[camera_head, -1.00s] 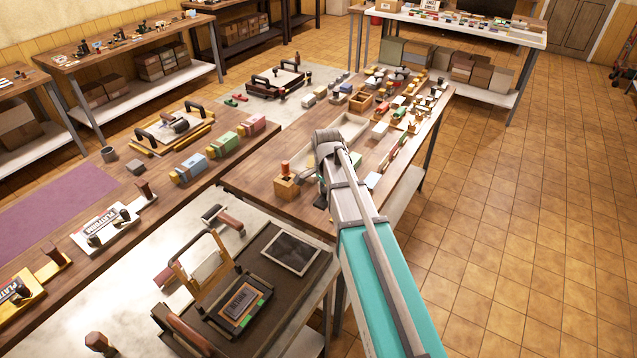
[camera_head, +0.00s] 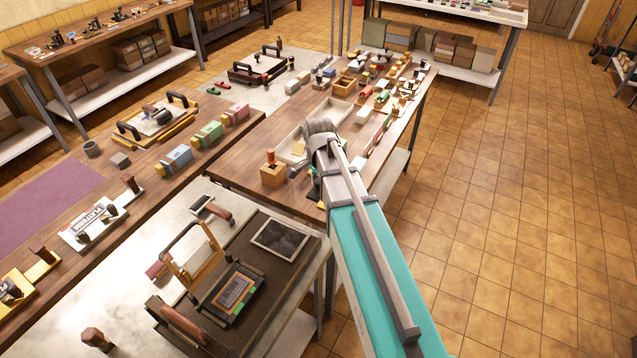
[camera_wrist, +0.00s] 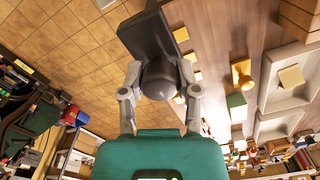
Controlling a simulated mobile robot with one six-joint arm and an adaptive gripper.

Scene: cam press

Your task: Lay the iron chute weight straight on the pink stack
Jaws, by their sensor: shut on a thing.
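My gripper (camera_wrist: 158,88) is shut on a dark iron weight with a round grey knob (camera_wrist: 158,80); its dark flat body (camera_wrist: 150,35) extends beyond the fingers. This looks like the chute weight. In the head view my arm hides most of the gripper, and only a dark bit shows below the wrist, over the near end of the right-hand wooden table. The pink stack (camera_head: 236,113) sits near the right edge of the left wooden table, behind the green stack (camera_head: 208,134) and blue stack (camera_head: 175,160). The weight is well apart from the pink stack.
A pale tray (camera_head: 295,133) and a wooden block with a peg (camera_head: 272,172) lie near my wrist. A dark press (camera_head: 238,290) with a raised frame stands on the near table. Tiled floor (camera_head: 500,220) at the right is open.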

